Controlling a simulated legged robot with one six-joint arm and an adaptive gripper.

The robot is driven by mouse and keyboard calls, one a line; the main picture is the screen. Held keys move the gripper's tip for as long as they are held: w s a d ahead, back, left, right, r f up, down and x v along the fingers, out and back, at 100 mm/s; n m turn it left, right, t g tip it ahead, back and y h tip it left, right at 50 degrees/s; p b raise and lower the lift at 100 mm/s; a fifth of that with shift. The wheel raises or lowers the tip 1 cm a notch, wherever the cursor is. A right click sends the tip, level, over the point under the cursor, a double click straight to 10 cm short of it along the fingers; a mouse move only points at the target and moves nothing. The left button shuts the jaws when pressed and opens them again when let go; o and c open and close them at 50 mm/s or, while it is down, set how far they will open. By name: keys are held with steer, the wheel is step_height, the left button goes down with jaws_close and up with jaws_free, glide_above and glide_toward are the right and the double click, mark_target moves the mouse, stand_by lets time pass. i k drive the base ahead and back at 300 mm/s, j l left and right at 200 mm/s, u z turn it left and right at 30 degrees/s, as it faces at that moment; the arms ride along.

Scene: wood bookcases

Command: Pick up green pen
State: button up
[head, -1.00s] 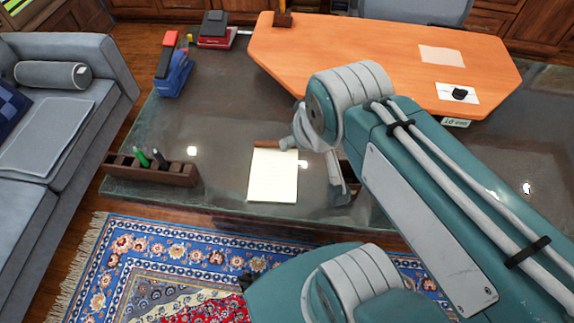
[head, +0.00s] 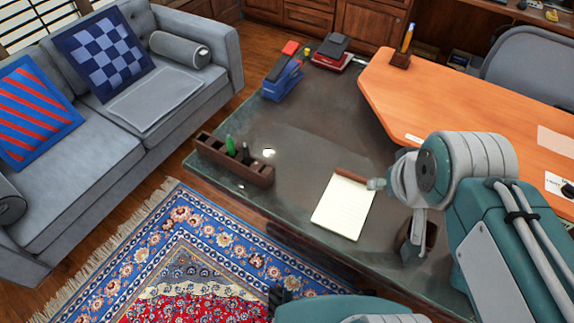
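The green pen (head: 230,145) stands upright in a slot of a dark wooden desk organizer (head: 262,177), near the front left edge of the dark glossy desk. A dark pen (head: 246,154) stands beside it in the organizer. My gripper (head: 277,297) seems to show only as a small dark part at the bottom edge, beside my teal arm link. It is well below and apart from the organizer. Its fingers are too small and cut off to tell whether they are open or shut.
A blue stapler (head: 283,80) and a red-black item (head: 333,52) stand farther back. A grey sofa (head: 110,130) is at left. A patterned rug (head: 190,262) covers the floor in front. An orange desktop (head: 440,100) is at right.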

mark_target(228, 139)
steer(key=i+j, duration=0.1)
steer(key=j, duration=0.25)
steer(key=i+j+u, duration=0.1)
steer(key=j, duration=0.25)
steer(key=i+j, duration=0.15)
steer(key=j, duration=0.2)
steer(key=i+j+u, duration=0.1)
steer(key=j, duration=0.25)
